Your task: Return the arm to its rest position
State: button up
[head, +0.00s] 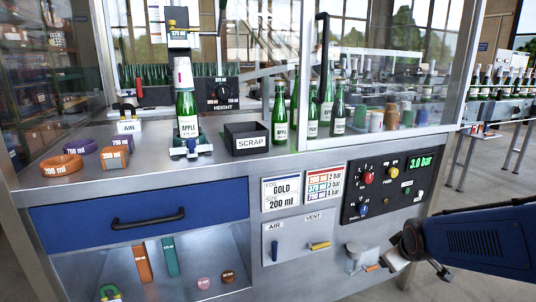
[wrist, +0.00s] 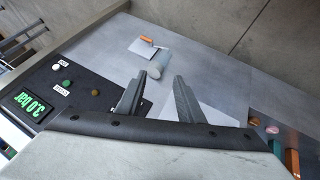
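My arm (head: 480,248) reaches in from the right edge of the head view, in front of the cabinet's right end. In the wrist view my gripper (wrist: 158,88) has its two dark fingers apart with nothing between them. Beyond the fingers are a pale cylinder (wrist: 159,64) and an orange-handled tool (wrist: 147,41) against the grey panel, both clear of the fingers. In the head view the fingers are hard to make out at the arm's end.
A green bottle (head: 187,112) with a pale top stands upright in a holder on the bench. A SCRAP box (head: 247,139) and coloured rings (head: 62,165) are nearby. The control panel (head: 387,186) reads 3.0 bar. A small metal holder (head: 362,257) juts out by the arm. Floor shows at right.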

jog(key=s+a+r+m+g, duration=0.1)
jog(key=s+a+r+m, duration=0.1)
jog(key=s, duration=0.9)
jog(key=s+a+r+m+g+y, duration=0.1)
jog(key=s+a+r+m, duration=0.2)
jog(key=s, duration=0.7)
jog(key=shift+s+a+r+g, duration=0.35)
jog(key=shift+a+r, duration=0.3)
jog(key=shift+a, duration=0.35)
jog(key=shift+c, duration=0.3)
